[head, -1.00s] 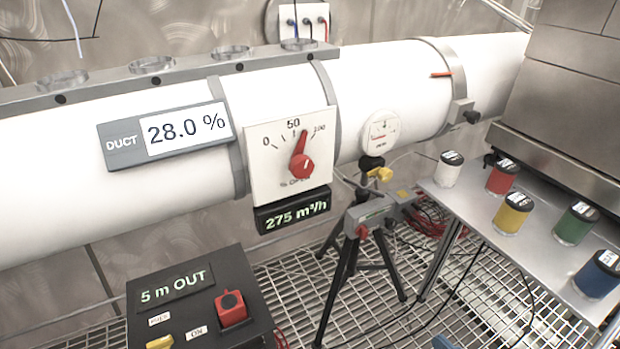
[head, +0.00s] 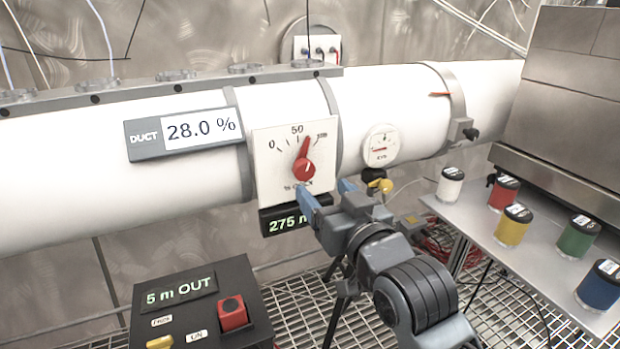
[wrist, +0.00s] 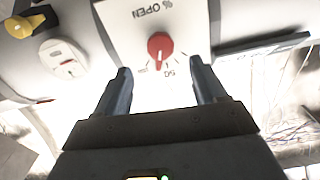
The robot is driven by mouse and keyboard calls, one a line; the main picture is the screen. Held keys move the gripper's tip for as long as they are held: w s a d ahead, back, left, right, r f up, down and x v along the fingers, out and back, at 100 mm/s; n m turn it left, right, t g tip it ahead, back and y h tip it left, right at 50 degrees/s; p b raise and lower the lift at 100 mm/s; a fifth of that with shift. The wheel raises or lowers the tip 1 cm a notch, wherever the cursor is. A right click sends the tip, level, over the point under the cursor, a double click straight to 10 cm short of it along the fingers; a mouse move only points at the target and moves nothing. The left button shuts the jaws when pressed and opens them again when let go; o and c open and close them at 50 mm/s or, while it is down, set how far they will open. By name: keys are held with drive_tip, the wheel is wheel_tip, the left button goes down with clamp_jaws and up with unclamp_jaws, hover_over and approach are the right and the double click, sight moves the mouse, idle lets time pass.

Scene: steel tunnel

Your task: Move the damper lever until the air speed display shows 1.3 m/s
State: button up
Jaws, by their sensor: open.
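A red damper lever (head: 304,167) sits on a white plate (head: 268,150) marked "% OPEN" on the duct. Its pointer stands a little past 50, towards 100. The lever also shows in the wrist view (wrist: 160,46), where the plate appears upside down. A display below the plate (head: 281,226) reads 275 and is partly hidden by my gripper; a duct display (head: 203,130) reads 28.0 %. No m/s reading is legible. My gripper (head: 328,191) is open and empty, its fingers just below and in front of the plate, apart from the lever.
A round gauge (head: 381,146) and a yellow knob (head: 386,186) are right of the plate. A black box (head: 241,277) with a red button stands low left, reading 5 m OUT. Several coloured jars, including a yellow one (head: 513,226), stand on the right shelf (head: 468,212).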

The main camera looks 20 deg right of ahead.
sight(306, 170)
drive_tip(key=w, duration=0.8)
drive_tip(key=shift+r, duration=0.15)
